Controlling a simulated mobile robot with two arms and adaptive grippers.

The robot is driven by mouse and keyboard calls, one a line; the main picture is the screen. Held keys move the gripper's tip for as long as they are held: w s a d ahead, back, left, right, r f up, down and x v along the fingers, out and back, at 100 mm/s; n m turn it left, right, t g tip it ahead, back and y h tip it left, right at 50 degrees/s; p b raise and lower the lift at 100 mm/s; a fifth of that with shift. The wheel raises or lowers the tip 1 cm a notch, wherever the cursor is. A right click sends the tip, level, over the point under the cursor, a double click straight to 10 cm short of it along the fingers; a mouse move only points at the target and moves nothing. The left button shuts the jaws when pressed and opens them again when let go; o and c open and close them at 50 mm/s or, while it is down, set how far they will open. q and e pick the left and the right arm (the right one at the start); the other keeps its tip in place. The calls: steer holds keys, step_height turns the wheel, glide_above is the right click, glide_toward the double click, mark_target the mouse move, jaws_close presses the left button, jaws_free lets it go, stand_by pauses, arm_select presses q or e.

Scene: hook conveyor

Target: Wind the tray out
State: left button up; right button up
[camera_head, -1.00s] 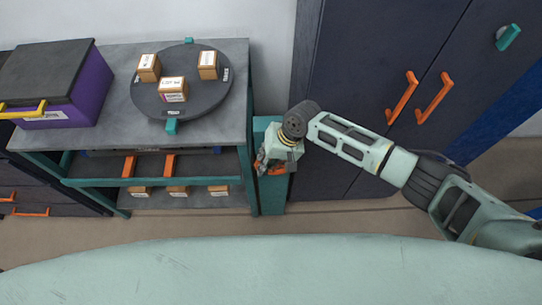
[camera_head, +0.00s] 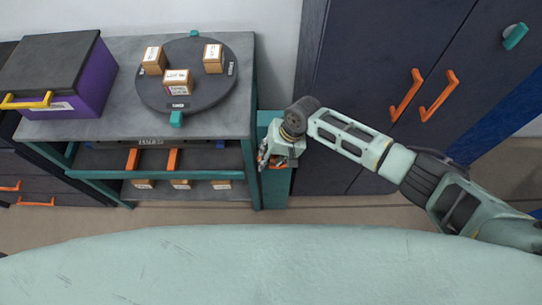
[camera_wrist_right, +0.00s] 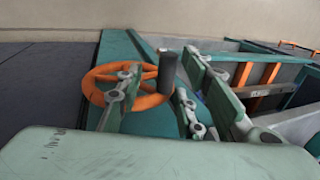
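The tray (camera_head: 205,159) sits in the upper shelf bay of the grey-topped bench, with two orange strips across it. In the right wrist view, an orange handwheel (camera_wrist_right: 98,72) with a dark upright crank knob (camera_wrist_right: 167,72) stands on a teal housing. My right gripper (camera_head: 265,161) is at the teal post beside the bench's right end. In the right wrist view its fingers (camera_wrist_right: 172,88) are spread, one on each side of the knob, with gaps showing. The wheel is mostly hidden in the head view. My left gripper is not in view.
The bench top (camera_head: 120,125) carries a dark turntable (camera_head: 205,95) with three small boxes and a purple bin (camera_head: 92,88) with a dark lid. More boxes lie on the lower shelf. A dark cabinet (camera_head: 350,110) with orange handles stands close behind my right arm.

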steer(key=shift+a+r, duration=0.1)
steer(key=shift+r, duration=0.05)
steer(key=v, duration=1.2)
steer(key=shift+w, duration=0.1)
